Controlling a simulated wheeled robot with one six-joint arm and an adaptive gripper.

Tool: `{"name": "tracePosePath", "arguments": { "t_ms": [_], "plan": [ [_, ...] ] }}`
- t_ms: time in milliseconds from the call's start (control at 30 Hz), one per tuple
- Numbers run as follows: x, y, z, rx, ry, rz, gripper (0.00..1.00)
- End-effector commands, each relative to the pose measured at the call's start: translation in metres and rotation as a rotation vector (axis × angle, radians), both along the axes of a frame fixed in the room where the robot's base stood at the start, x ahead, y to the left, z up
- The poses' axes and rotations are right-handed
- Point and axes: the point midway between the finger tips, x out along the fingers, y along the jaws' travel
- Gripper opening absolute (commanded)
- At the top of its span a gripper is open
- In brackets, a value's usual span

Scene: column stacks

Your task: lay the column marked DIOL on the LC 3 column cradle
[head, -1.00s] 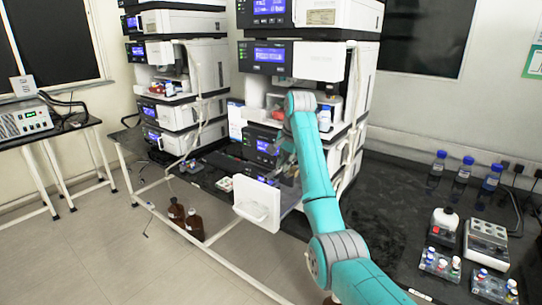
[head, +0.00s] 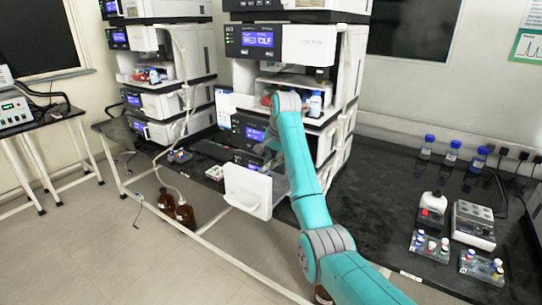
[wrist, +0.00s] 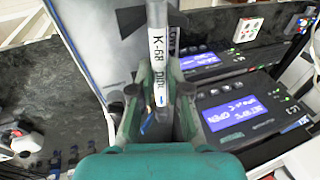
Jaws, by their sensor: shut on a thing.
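My gripper (wrist: 161,95) is shut on a slim column (wrist: 158,50) with a white label. The label reads K-68 and what looks like DIOL.
A white open door or drawer front (head: 247,190) juts out below the nearer stack. A second stack (head: 185,105) stands left. Brown bottles (head: 185,213) are on the floor. The right bench holds vial racks (head: 430,246), a white device (head: 473,225) and blue-capped bottles (head: 452,152). Bare black bench lies between.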

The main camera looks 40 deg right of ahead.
Motion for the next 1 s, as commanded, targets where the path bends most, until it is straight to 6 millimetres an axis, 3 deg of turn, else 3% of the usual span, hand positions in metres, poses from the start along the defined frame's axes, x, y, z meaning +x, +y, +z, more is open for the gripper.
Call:
{"name": "tracePosePath", "arguments": {
  "t_ms": [200,733,767,867,1000],
  "plan": [
    [0.0001,-0.0001,-0.0098,-0.001,-0.001,0.0,0.0],
    [0.0003,0.0003,-0.0117,-0.001,-0.001,0.0,0.0],
    [0.0003,0.0003,-0.0118,0.0,-0.002,0.0,0.18],
    [0.0003,0.0003,-0.0118,-0.001,-0.001,0.0,0.43],
    [0.0002,0.0001,-0.0119,-0.001,-0.001,0.0,0.45]
  ]
}}
